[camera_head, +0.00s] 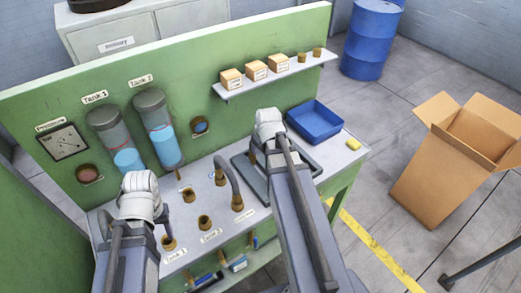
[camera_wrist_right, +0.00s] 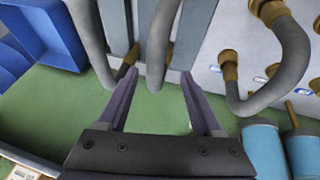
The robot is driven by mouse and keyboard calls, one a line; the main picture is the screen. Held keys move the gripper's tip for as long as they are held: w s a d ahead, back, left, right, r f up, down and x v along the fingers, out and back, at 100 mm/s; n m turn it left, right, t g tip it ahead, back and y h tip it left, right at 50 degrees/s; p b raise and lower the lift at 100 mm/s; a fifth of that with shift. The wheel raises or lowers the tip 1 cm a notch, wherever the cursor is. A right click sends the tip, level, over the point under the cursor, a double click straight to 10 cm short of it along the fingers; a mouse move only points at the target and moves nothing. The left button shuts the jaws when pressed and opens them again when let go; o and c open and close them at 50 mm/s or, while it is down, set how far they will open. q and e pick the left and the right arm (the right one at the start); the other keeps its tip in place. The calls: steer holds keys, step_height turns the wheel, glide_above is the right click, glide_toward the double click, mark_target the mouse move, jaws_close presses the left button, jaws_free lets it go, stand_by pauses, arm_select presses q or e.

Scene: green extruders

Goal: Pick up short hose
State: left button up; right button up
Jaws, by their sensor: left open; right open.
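My right gripper (camera_wrist_right: 158,74) is open in the right wrist view, its two purple fingers apart. A curved hose (camera_wrist_right: 295,55) joins two brass fittings on the bench, and shows in the head view (camera_head: 228,172). My left gripper (camera_head: 163,213) is open over the bench's left part, partly hidden by its wrist. In the head view my right arm hides its gripper.
Brass sockets (camera_head: 204,222) stand on the bench front. A green panel with two tanks (camera_head: 158,130) and a shelf (camera_head: 275,75) rises behind.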

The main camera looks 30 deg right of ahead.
mark_target(262, 148)
steer(key=shift+w+d, duration=0.1)
steer(key=shift+w, duration=0.2)
steer(key=shift+w+f+b, duration=0.1)
steer(key=shift+f+b, duration=0.4)
steer(key=shift+b, duration=0.1)
steer(key=shift+b+x, duration=0.65)
steer(key=shift+x, duration=0.15)
steer(key=shift+w+d+f+b, duration=0.15)
steer(key=shift+d+f+b, duration=0.05)
steer(key=shift+f+b, duration=0.2)
steer(key=b+x, duration=0.3)
steer(key=x, duration=0.1)
steer(key=shift+d+b, duration=0.15)
steer(key=shift+b, duration=0.25)
steer(key=shift+c, duration=0.2)
jaws_close()
